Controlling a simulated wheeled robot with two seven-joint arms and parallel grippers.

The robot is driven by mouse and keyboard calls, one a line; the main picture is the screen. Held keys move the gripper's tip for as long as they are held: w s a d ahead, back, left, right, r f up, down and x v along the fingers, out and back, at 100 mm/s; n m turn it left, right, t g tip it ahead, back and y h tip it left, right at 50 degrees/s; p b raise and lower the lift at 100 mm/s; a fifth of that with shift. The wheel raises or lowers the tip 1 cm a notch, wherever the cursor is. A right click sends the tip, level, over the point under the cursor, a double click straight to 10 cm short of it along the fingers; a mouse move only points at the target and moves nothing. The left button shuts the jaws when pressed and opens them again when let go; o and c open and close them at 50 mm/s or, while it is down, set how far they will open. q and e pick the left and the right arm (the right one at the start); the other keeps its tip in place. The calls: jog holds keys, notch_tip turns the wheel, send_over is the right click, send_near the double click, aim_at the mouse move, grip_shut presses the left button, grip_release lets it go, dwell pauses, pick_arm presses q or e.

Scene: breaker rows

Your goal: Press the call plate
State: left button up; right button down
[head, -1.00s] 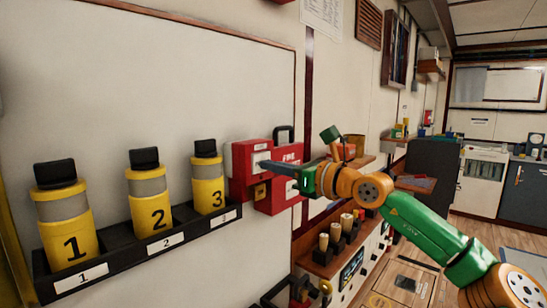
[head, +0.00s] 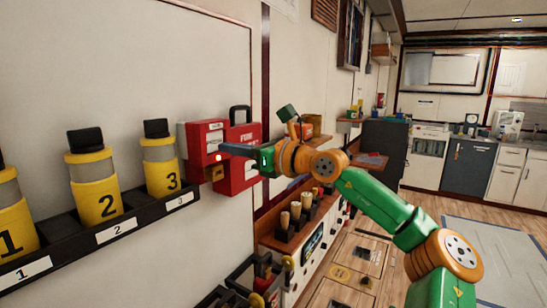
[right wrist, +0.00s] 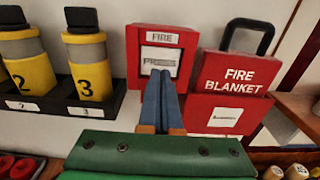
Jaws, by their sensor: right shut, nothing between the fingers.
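The call plate is the white PRESS plate (right wrist: 160,54) on the front of a red FIRE box (head: 200,140) on the wall. The box also shows in the right wrist view (right wrist: 134,62). My right gripper (head: 224,148) is shut and empty, its blue-grey fingers pointing at the box. In the right wrist view its fingertips (right wrist: 165,73) overlap the plate's lower part; I cannot tell whether they touch it. My left gripper is not in view.
A red fire blanket case (head: 240,170) hangs just right of the box. Yellow numbered cylinders (head: 95,190) stand in a black wall rack (head: 130,225) to the left. A bench with wooden-handled items (head: 290,222) is below. Floor at right is open.

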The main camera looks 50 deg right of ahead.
pick_arm(q)
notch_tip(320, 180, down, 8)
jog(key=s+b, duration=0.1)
jog(key=b, duration=0.7)
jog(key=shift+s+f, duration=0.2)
pick_arm(e)
jog(key=s+d, duration=0.1)
jog(key=s, duration=1.1)
jog(key=shift+s+r, duration=0.15)
jog(key=shift+r, duration=0.1)
